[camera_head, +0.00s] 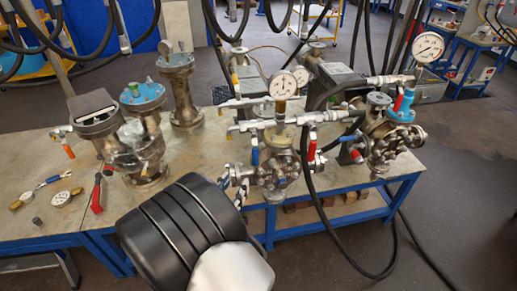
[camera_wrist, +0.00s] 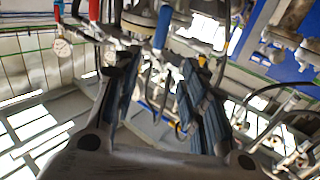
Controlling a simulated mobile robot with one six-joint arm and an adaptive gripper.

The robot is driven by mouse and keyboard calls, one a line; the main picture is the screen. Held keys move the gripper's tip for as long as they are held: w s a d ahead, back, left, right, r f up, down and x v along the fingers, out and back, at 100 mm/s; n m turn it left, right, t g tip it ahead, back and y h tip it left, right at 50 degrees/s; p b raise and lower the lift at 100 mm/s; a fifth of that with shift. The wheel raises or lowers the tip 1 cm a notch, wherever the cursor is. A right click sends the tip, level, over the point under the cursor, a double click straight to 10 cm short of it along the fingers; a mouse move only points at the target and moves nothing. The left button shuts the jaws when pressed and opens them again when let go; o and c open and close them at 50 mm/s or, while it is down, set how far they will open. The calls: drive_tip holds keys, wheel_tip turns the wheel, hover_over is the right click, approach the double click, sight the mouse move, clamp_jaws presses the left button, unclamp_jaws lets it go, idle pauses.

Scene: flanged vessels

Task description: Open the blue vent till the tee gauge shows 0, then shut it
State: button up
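A blue lever handle (camera_head: 255,157), which fits the vent, hangs down on the left side of the front vessel (camera_head: 278,170). In the wrist view the blue handle (camera_wrist: 163,27) hangs just beyond and between my fingertips. My gripper (camera_wrist: 160,63) is open, with its two dark fingers apart and nothing clearly held. In the head view my gripper (camera_head: 238,188) is mostly hidden by my black arm, just below and left of the blue handle. A round white gauge (camera_head: 283,84) stands on a brass stem above this vessel. Its needle is too small to read.
A red lever (camera_head: 311,150) hangs just right of the front vessel. A second gauge (camera_head: 301,76) and a larger one (camera_head: 429,46) stand nearby. Black hoses (camera_head: 308,190) loop in front of the table. Loose tools and a red-handled tool (camera_head: 97,194) lie at left.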

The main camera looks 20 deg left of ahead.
sight(254, 154)
drive_tip(key=w, duration=0.5)
drive_tip(key=w+b, duration=0.1)
drive_tip(key=w, duration=0.4)
drive_tip(key=w+b, duration=0.1)
drive_tip(key=w, duration=0.5)
drive_tip(key=shift+d, duration=0.35)
drive_tip(key=shift+c, duration=0.4)
drive_tip(key=shift+w, duration=0.1)
drive_tip(key=c, duration=0.5)
drive_tip(key=shift+f, duration=0.1)
clamp_jaws()
drive_tip(key=shift+d, duration=0.1)
